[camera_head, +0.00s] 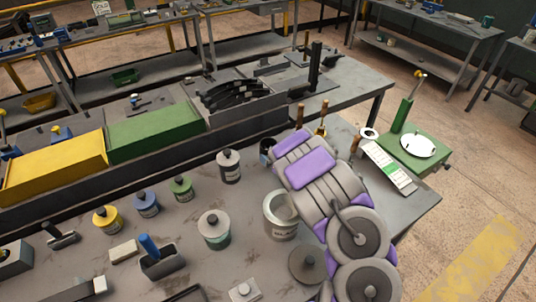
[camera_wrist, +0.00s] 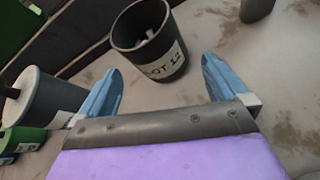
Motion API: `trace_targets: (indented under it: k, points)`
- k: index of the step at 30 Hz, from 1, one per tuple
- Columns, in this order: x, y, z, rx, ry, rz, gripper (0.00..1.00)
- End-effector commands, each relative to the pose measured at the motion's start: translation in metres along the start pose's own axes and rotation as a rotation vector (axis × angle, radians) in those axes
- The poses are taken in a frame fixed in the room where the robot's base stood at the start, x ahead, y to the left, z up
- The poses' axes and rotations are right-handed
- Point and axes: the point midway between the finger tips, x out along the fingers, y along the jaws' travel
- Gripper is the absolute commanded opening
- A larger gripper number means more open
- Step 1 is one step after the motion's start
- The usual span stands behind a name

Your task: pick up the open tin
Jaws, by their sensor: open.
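A dark open tin (camera_wrist: 142,60) with a pale label stands upright in the wrist view, with something pale inside. My gripper (camera_wrist: 162,70) is open, one blue finger at each side of its near part, apart from it as far as I can tell. In the head view the dark tin (camera_head: 266,148) is beside my wrist, partly covered. A larger light grey open tin (camera_head: 279,228) stands nearer on the bench, partly behind my arm. I cannot tell which of the two is meant.
Lidded tins stand to the left: black (camera_head: 229,170), green (camera_head: 181,190), blue (camera_head: 147,205), yellow (camera_head: 107,221) and grey-green (camera_head: 214,235). Yellow (camera_head: 55,168) and green (camera_head: 155,133) bins line the back. A green scale (camera_head: 418,147) stands right. A flat round lid (camera_head: 307,263) lies in front.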

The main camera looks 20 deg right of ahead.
Motion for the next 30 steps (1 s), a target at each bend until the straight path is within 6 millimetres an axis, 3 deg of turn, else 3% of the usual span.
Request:
trace_targets:
  k: [8, 18, 26, 30]
  points:
    - [0.017, 0.001, 0.002, 0.003, -0.003, 0.000, 1.00]
    - [0.056, 0.002, 0.003, 0.003, -0.002, -0.002, 1.00]
    - [0.059, 0.001, 0.003, 0.001, 0.001, -0.004, 1.00]
    - [0.059, 0.001, 0.003, 0.002, 0.000, -0.004, 0.89]
